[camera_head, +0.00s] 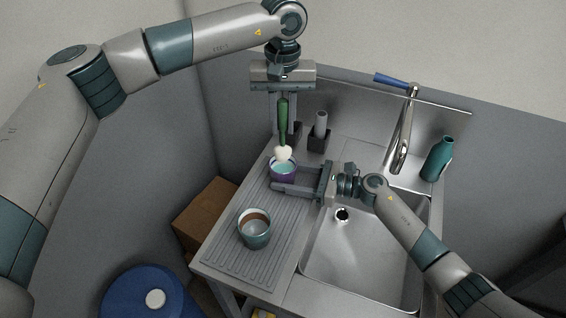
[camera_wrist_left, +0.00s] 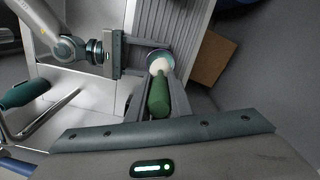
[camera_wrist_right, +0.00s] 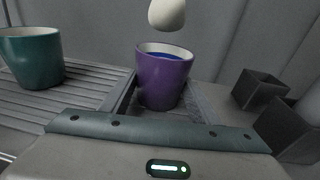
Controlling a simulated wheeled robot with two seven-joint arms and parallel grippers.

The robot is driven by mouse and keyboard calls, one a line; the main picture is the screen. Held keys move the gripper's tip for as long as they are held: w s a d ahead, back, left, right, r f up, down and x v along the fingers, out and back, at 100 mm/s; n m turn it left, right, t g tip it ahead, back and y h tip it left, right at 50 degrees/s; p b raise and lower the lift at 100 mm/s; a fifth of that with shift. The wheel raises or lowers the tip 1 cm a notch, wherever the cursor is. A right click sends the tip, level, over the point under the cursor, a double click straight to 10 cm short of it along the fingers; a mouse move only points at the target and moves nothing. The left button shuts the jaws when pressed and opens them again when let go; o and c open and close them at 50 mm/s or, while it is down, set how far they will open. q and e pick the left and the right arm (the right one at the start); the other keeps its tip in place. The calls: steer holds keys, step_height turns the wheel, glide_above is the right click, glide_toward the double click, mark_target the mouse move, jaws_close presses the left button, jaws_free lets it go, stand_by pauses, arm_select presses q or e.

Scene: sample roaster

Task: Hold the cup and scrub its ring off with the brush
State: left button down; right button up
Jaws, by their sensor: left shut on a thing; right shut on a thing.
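A purple cup (camera_head: 284,178) stands upright on the ribbed drainboard near the back; its inside looks blue in the right wrist view (camera_wrist_right: 163,82). My right gripper (camera_head: 290,181) is shut on this cup from the sink side. My left gripper (camera_head: 284,124) is shut on the green handle of a brush (camera_head: 283,112) that points down. The brush's white head (camera_wrist_right: 166,14) is above the purple cup's mouth and apart from it in the right wrist view. A teal cup (camera_head: 255,238) stands nearer on the drainboard, with a brown band inside near its rim.
The steel sink (camera_head: 350,262) lies to the right, with a tall blue-handled faucet (camera_head: 403,130) and a teal bottle (camera_head: 438,158) behind it. A dark holder (camera_head: 319,138) with a grey object stands behind the purple cup. The ribbed drainboard (camera_head: 230,262) is bare around the teal cup.

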mark_target(283, 100)
arm_select(q)
steer(key=shift+r, duration=1.75)
arm_select(e)
steer(key=o, duration=1.3)
steer(key=shift+o, duration=0.2)
steer(key=v, duration=1.2)
arm_select(q)
steer(key=shift+s+f, duration=0.1)
arm_select(e)
steer(key=shift+s+f, duration=0.1)
